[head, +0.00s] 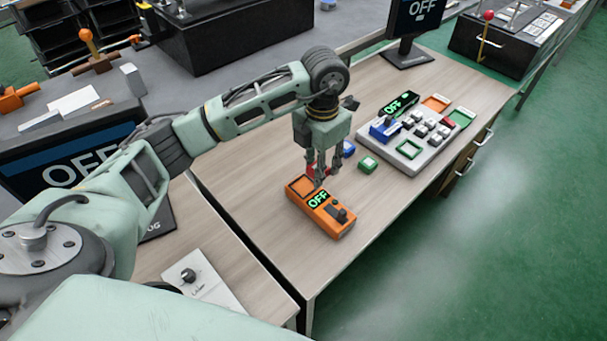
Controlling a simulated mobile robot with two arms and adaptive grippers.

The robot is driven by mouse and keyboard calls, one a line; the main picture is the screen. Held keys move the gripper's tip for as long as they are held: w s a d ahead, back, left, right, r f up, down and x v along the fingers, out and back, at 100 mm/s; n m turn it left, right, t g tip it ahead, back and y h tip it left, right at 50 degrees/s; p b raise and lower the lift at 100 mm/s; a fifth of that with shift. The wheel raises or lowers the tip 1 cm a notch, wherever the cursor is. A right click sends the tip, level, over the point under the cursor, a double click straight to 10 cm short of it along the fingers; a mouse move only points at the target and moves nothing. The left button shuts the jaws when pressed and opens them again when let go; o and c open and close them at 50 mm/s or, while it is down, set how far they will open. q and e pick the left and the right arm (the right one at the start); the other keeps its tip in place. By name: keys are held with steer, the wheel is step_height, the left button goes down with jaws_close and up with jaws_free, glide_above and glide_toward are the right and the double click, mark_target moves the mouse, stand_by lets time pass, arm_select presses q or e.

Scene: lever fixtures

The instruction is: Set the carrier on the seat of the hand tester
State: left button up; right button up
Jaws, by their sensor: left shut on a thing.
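The hand tester (338,219) is an orange box on the wooden table, with a green "OFF" display and a dark lever at its near end. My left gripper (318,178) points down over its far end, where the seat appears to be. The gripper is shut on a small red carrier (311,170), mostly hidden by the fingers. I cannot tell whether the carrier touches the tester. A green carrier (368,165) and a blue one (348,149) stand on the table just right of the gripper. My right gripper is not in view.
A grey panel (405,160) with an "OFF" display, several keys and coloured frames stands to the right. A monitor (408,55) stands behind it. A white plate with a knob (192,280) lies at the near left. The table front beside the tester is clear.

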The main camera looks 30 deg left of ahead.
mark_target(303, 188)
arm_select(q)
steer(key=a, duration=0.1)
steer(key=a+f, duration=0.1)
steer(key=a, duration=0.1)
steer(key=shift+s+f, duration=0.2)
steer(key=shift+f, duration=0.1)
steer(key=shift+a+f, duration=0.3)
steer(key=shift+f, duration=0.1)
step_height(303, 188, down, 4)
steer(key=shift+r+p, duration=0.1)
steer(key=shift+p, duration=0.6)
steer(key=shift+s+f+b, duration=0.1)
steer(key=shift+f+b, duration=0.25)
steer(key=shift+b, duration=0.05)
steer(key=shift+s+d+f, duration=0.1)
steer(key=shift+s+f, duration=0.1)
steer(key=shift+f, duration=0.1)
steer(key=o, duration=0.7)
steer(key=shift+s+f, duration=0.1)
steer(key=shift+o, duration=1)
steer(key=shift+f, duration=0.15)
